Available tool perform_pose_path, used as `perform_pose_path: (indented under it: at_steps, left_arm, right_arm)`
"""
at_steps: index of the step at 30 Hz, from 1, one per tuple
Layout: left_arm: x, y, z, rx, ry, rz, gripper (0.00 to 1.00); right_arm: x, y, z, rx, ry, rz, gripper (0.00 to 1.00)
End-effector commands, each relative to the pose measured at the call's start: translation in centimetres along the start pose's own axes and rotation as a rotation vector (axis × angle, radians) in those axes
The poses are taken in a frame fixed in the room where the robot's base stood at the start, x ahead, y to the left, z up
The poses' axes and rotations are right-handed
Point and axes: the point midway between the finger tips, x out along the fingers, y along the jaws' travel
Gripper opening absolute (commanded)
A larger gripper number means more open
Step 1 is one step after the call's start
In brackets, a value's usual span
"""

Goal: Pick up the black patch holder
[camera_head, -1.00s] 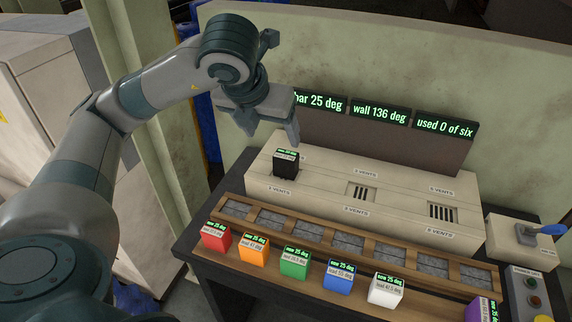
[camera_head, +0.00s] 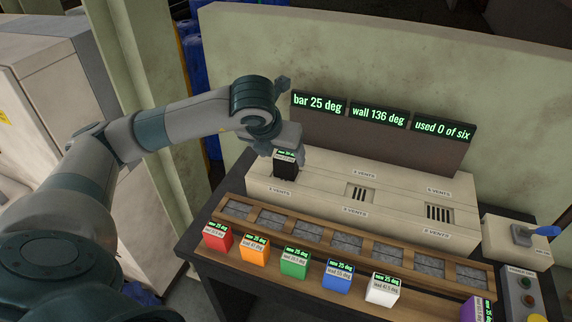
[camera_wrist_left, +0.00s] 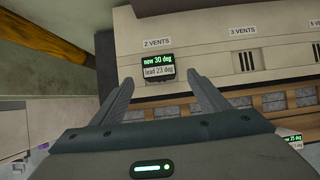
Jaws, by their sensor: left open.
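The black patch holder (camera_head: 285,172) stands upright on the left part of the cream vented box, with a small green readout on its top. In the left wrist view the holder (camera_wrist_left: 158,70) lies ahead, between the lines of the two fingers, and its labels appear to read "now 30 deg" and "lead 23 deg". My left gripper (camera_wrist_left: 160,83) is open and empty, its fingers spread to either side. In the head view the wrist is right above and behind the holder, and the fingers are largely hidden. My right gripper is not in view.
The cream box (camera_head: 400,222) has slotted vents. A wooden rack (camera_head: 330,257) with grey pads runs before it. Red (camera_head: 216,238), orange, green, blue, white and purple blocks stand along the front. A lever box (camera_head: 516,243) is at the right. Readout signs (camera_head: 379,114) stand behind.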

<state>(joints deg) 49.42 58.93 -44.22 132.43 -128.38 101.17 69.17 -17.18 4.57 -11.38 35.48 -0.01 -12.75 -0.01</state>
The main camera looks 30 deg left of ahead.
Motion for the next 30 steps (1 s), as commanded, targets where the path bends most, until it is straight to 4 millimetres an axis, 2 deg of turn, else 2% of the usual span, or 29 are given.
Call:
perform_pose_path:
  at_steps: [8,16,21,30]
  left_arm:
    - [0.2,0.0,0.2,-0.001,0.001,0.001,0.69]
    - [2.8,0.2,0.8,-0.001,0.003,0.003,0.69]
    - [4.7,0.1,0.7,-0.001,0.002,0.000,0.69]
    - [5.2,0.1,0.6,0.000,0.000,0.000,0.69]
  right_arm:
    - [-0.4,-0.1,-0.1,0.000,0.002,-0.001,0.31]
    - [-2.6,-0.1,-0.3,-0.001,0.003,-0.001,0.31]
    - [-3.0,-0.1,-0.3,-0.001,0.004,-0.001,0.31]
    - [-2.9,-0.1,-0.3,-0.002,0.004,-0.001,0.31]
